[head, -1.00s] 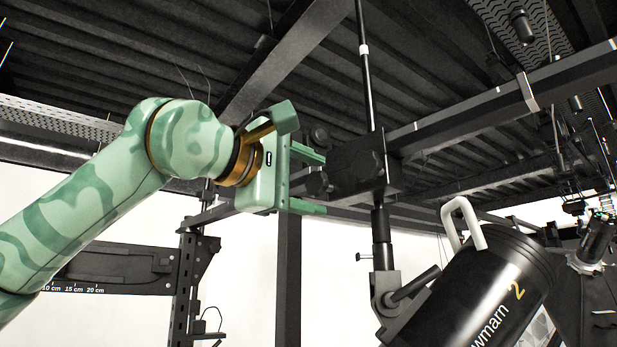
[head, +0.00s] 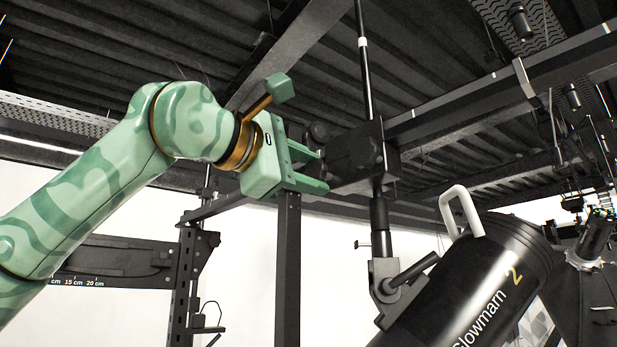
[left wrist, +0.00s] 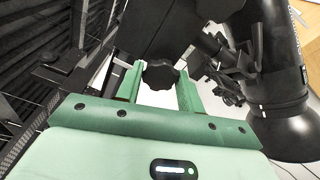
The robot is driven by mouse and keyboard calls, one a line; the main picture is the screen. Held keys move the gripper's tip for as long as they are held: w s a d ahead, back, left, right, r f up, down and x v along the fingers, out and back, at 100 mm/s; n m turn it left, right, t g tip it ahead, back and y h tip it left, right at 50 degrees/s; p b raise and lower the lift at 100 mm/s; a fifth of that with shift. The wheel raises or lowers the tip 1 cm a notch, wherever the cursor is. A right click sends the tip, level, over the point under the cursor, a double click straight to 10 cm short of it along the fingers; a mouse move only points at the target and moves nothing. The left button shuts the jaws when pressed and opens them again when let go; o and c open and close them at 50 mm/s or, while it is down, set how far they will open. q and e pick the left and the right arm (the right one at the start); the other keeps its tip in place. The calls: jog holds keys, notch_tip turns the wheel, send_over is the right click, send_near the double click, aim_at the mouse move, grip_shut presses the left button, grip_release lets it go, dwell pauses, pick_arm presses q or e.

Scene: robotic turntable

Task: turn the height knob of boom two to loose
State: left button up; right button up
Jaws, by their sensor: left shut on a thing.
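The dark lobed height knob (left wrist: 160,75) sits between the two green fingers of my left gripper (left wrist: 159,88) in the left wrist view. The fingers are shut on it from both sides. In the head view my left gripper (head: 323,170) reaches in from the left to the black clamp block (head: 365,160) on boom two's vertical pole. The knob is mostly hidden there by the fingers. Below the block hangs the black lamp (head: 470,295) marked with a yellow 2. The knob's loose or tight setting cannot be read. My right gripper is not in view.
A white handle (head: 462,212) stands up from the lamp. A thin black pole (head: 366,75) rises above the block. A dark beam (head: 460,95) runs behind it to the upper right. A dark upright post (head: 288,270) stands below my gripper.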

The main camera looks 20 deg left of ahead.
pick_arm(q)
jog(key=n+b, duration=0.1)
jog(key=n, duration=0.2)
jog(key=shift+d+f+n, duration=0.1)
jog(key=shift+f+n, duration=0.05)
jog(key=shift+n, duration=0.25)
jog(key=n+b, duration=0.1)
jog(key=n, duration=0.2)
jog(key=shift+g, duration=0.3)
jog(key=n+b, duration=0.1)
jog(key=n, duration=0.2)
jog(key=shift+n, duration=0.4)
jog(key=shift+n+h+b, duration=0.3)
jog(key=shift+n+b, duration=0.25)
jog(key=shift+n, duration=0.95)
jog(key=shift+r, duration=0.2)
jog(key=o, duration=1)
jog(key=shift+s, duration=0.1)
jog(key=shift+s+a, duration=0.1)
jog(key=shift+a, duration=0.1)
